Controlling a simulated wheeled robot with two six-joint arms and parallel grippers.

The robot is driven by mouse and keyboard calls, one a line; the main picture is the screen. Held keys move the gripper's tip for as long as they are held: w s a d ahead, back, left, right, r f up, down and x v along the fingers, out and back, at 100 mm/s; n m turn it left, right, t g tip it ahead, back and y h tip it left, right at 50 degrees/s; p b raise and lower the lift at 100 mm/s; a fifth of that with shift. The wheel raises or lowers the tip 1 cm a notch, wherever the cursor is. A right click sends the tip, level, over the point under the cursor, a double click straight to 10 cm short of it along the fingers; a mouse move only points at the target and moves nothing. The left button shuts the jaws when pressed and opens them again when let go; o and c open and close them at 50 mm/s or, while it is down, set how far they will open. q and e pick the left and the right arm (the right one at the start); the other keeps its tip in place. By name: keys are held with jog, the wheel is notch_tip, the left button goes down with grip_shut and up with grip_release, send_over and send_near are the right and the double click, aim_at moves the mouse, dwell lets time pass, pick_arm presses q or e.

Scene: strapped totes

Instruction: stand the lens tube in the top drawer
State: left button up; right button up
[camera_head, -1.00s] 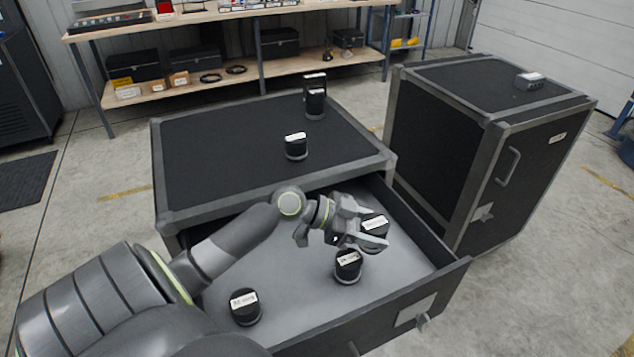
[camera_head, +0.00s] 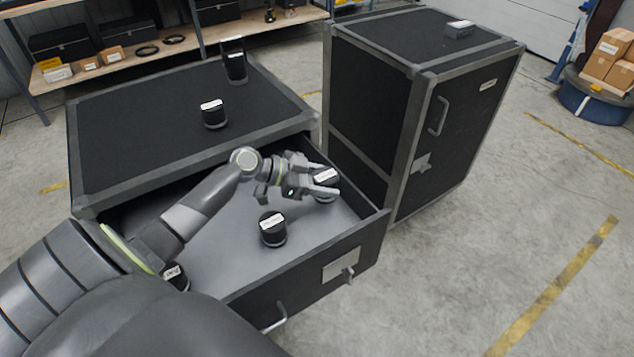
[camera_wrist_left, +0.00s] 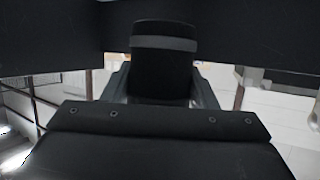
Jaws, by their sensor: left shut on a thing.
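My left gripper (camera_head: 318,183) is shut on a black cylinder with a white label (camera_head: 326,179), which I take to be the lens tube; the label text is unreadable. In the left wrist view the held black cylinder with a grey band (camera_wrist_left: 163,75) stands between the fingers. It looks upright at the back right of the open top drawer (camera_head: 300,285); I cannot tell whether it touches the drawer floor. Another labelled black cylinder (camera_head: 273,230) stands in the drawer's middle. A third (camera_head: 174,275) is partly hidden by my arm. My right gripper is not in view.
The drawer belongs to a low black case (camera_head: 150,135) with grey edges. A short cylinder (camera_head: 214,115) and a taller black item (camera_head: 234,66) stand on its top. A tall black case (camera_head: 370,110) stands close to the drawer's right. Open floor lies at the right.

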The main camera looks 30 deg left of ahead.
pick_arm(q)
jog(key=shift+d+f, duration=0.1)
jog(key=shift+f, duration=0.35)
jog(key=shift+w+f, duration=0.1)
jog(key=shift+f, duration=0.25)
notch_tip(320, 180, down, 3)
jog(key=shift+f, duration=0.1)
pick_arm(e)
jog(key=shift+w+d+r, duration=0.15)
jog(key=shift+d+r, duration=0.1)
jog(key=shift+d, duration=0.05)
pick_arm(q)
jog(key=shift+f, duration=0.15)
jog(key=o, duration=1.2)
jog(key=shift+c, duration=0.2)
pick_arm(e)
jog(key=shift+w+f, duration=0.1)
